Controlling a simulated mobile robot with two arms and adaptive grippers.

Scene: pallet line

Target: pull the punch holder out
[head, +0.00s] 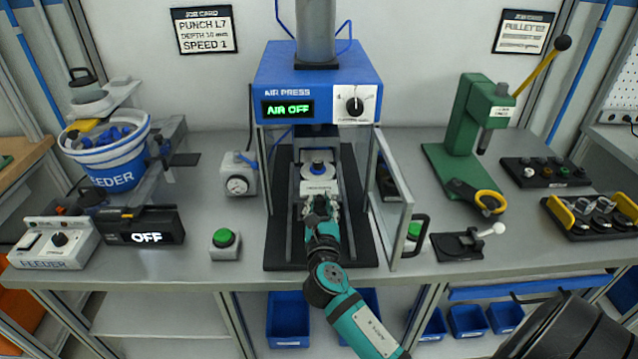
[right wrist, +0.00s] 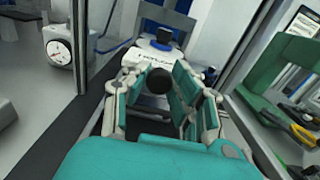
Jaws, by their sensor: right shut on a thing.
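The punch holder (head: 318,186) is a light grey block with a dark label and a dark blue knob on top. It sits on the press's slide between the frame posts, below the blue air press (head: 317,85), whose display reads AIR OFF. My right gripper (head: 320,208) reaches in from the front and is shut on the holder's front knob. In the right wrist view the black round knob (right wrist: 158,81) shows between the teal fingers, with the holder (right wrist: 146,62) just behind it. The fingers partly hide the slide. My left gripper is in neither view.
The press's clear door (head: 408,205) stands open at the right of my right arm. A gauge box (head: 238,178) and a green button (head: 224,240) stand to the left. A green lever press (head: 468,130) stands at the right. The bench front left of the press is mostly clear.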

